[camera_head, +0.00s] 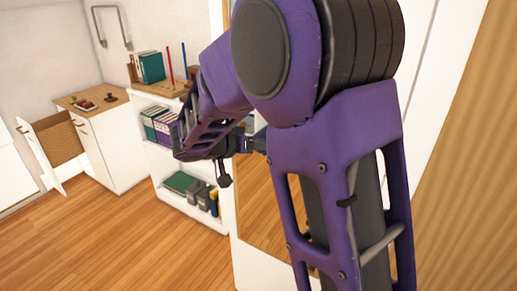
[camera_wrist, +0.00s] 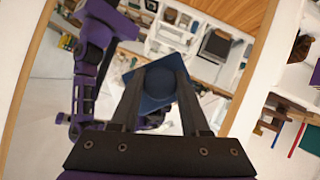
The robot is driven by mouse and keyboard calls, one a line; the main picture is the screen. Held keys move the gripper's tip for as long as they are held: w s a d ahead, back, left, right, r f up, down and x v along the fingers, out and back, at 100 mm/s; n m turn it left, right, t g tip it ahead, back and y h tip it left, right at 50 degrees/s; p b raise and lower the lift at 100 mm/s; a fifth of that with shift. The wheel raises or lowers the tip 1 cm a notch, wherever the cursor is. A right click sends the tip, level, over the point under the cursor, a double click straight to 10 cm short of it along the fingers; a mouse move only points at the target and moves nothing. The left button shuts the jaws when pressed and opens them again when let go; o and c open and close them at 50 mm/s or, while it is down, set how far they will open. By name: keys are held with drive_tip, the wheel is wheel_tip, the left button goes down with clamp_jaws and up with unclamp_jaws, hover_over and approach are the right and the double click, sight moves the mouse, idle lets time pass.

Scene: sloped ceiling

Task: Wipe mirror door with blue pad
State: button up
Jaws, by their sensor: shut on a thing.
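The blue pad (camera_wrist: 157,84) is a dark blue square with a round middle, held between the two dark fingers of my gripper (camera_wrist: 160,72) in the wrist view. The mirror door (camera_wrist: 215,75) fills much of the wrist view behind the pad and reflects my purple arm and the room. I cannot tell whether the pad touches the glass. In the head view, part of the mirror door (camera_head: 262,208) shows behind my arm, reflecting the wooden floor. My arm hides most of the door there, and the gripper and pad are hardly visible.
A white shelf unit (camera_head: 222,220) with books and boxes stands left of the mirror door. A white cabinet (camera_head: 118,150) with an open door (camera_head: 42,155) is farther left. The wooden floor (camera_head: 110,235) at the left is clear. A wood-coloured surface (camera_head: 470,200) is close on the right.

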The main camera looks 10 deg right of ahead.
drive_tip(key=shift+w+d, duration=0.25)
drive_tip(key=shift+d, duration=0.05)
drive_tip(key=shift+s+d+f+b, duration=0.2)
drive_tip(key=shift+s+d+b, duration=0.4)
drive_tip(key=shift+b, duration=0.65)
drive_tip(key=s+d+b, duration=0.4)
drive_tip(key=b, duration=0.1)
drive_tip(key=shift+s+d, duration=0.15)
drive_tip(key=shift+r+b, duration=0.1)
drive_tip(key=shift+b, duration=0.6)
drive_tip(key=shift+w+a+r, duration=0.1)
drive_tip(key=shift+w+a, duration=2.65)
drive_tip(key=shift+a, duration=0.05)
